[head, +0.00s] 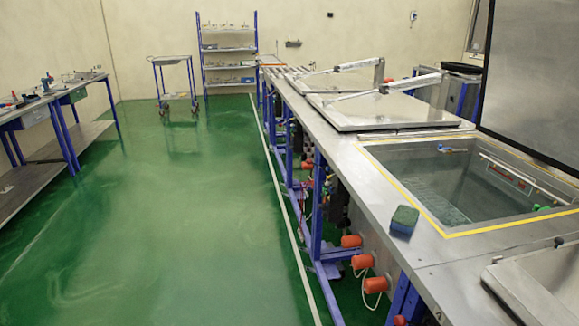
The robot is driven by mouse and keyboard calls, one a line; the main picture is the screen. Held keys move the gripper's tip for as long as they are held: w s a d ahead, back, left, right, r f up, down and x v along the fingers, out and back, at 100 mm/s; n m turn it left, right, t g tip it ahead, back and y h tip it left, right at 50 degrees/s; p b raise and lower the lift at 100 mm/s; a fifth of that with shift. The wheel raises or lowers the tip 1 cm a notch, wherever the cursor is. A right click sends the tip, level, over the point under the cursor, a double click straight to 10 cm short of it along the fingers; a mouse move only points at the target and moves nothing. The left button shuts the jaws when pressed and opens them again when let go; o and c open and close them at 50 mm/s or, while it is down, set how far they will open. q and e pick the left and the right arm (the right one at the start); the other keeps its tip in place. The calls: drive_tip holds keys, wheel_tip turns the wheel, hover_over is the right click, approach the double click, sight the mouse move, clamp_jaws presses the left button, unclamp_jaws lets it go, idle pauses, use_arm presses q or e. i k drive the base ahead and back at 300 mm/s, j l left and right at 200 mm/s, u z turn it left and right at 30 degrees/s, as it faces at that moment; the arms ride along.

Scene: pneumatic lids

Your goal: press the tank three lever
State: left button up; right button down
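An open tank (425,180) with a yellow-edged rim sits in the steel bench at the right, and clear liquid shows inside it. Orange cylindrical parts (350,241) stick out from the bench front below the tank. A small black knob (558,241) stands on the bench top near the right edge. I cannot tell which of these, if any, is the tank three lever; no label is readable. Neither of my grippers is in view.
Two closed steel lids (385,111) with pneumatic cylinders lie farther back. A raised lid (532,80) stands behind the open tank. The green floor (170,220) left of the bench is clear.

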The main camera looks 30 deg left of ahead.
sight(309, 161)
drive_tip(key=i+u, duration=0.15)
drive_tip(key=u, duration=0.3)
drive_tip(key=i+l+u, duration=0.15)
drive_tip(key=u, duration=0.25)
drive_tip(key=i+j, duration=0.25)
drive_tip(key=i, duration=0.2)
drive_tip(key=i+j+u, duration=0.15)
drive_tip(key=i, duration=0.35)
drive_tip(key=i+j, duration=0.3)
drive_tip(key=i, duration=0.2)
drive_tip(key=i+j+u, duration=0.15)
drive_tip(key=i, duration=0.3)
drive_tip(key=i+j, duration=0.2)
drive_tip(key=i, duration=0.3)
drive_tip(key=j+u, duration=0.05)
